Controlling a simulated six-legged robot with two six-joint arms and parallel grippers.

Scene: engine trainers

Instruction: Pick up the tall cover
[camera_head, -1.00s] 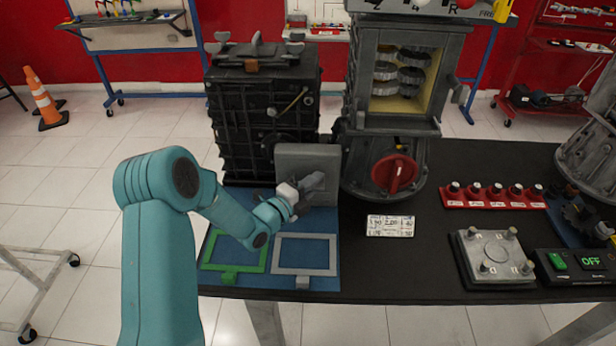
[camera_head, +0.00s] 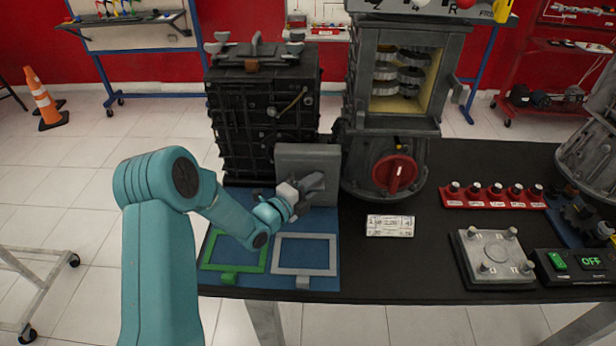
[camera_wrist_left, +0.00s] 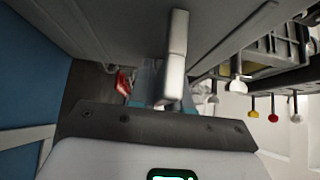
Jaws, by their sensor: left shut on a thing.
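The tall cover is a grey, upright, boxy panel (camera_head: 308,160) standing at the back of the blue mat, in front of the black engine block. My left gripper (camera_head: 310,188) is at its front face and shut on it; the exact contact is hard to see in the head view. My right gripper is not in view.
A green frame (camera_head: 234,267) and a grey frame (camera_head: 304,273) lie on the blue mat (camera_head: 318,222). The black engine block (camera_head: 262,110) is close behind, and the grey engine with a red knob (camera_head: 395,173) stands to the right. A white label card (camera_head: 390,226) lies nearby.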

